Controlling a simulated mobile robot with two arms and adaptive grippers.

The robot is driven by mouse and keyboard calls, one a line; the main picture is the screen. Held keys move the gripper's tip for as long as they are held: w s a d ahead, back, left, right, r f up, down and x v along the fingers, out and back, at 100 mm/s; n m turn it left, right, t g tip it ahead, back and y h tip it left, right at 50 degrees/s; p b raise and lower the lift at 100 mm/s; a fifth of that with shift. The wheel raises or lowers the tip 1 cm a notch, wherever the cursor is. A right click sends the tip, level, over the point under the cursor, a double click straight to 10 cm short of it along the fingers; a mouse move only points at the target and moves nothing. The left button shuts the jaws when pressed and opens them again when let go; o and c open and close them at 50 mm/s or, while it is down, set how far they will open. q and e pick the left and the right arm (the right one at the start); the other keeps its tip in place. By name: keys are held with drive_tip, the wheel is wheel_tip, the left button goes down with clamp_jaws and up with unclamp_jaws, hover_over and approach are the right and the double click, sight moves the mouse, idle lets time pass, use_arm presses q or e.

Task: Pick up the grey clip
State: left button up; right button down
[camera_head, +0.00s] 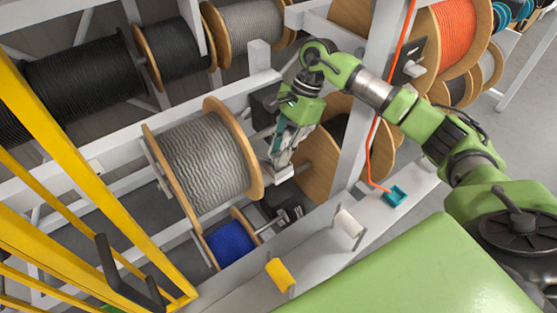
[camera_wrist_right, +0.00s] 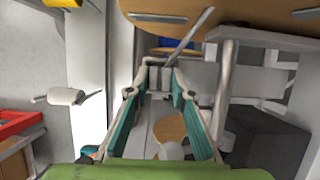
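A small light grey block, which looks like the grey clip (camera_head: 280,174), sits by the axle end of the large grey cable reel (camera_head: 205,163). In the right wrist view the grey clip (camera_wrist_right: 160,79) appears between the far ends of the fingers, near a thin grey rod. My right gripper (camera_head: 275,158) reaches down beside the reel's right flange. Its teal-padded fingers (camera_wrist_right: 160,88) stand apart with a gap between them. I cannot tell whether the tips touch the clip. My left gripper is not in view.
A blue reel (camera_head: 230,240) hangs below the grey reel, and a wooden flange (camera_head: 318,165) stands close right of my gripper. White (camera_head: 348,223) and yellow (camera_head: 280,274) spools and a teal holder (camera_head: 396,196) sit along the front rail. Yellow bars (camera_head: 85,170) stand at left.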

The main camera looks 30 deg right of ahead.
drive_tip(key=shift+r, duration=0.15)
drive_tip(key=shift+r+b, duration=0.15)
drive_tip(key=shift+b, duration=0.25)
wheel_tip(320, 180, up, 2)
drive_tip(key=shift+w+b, duration=0.1)
drive_tip(key=shift+b, duration=0.8)
drive_tip(key=s+d+r+b, duration=0.3)
drive_tip(key=s+r+b, duration=0.2)
drive_tip(key=s+r, duration=0.5)
drive_tip(key=s, duration=0.3)
drive_tip(key=shift+s+d+r, duration=0.25)
drive_tip(key=shift+s+d, duration=0.1)
wheel_tip(320, 180, up, 5)
drive_tip(key=p, duration=0.3)
drive_tip(key=shift+p, duration=0.3)
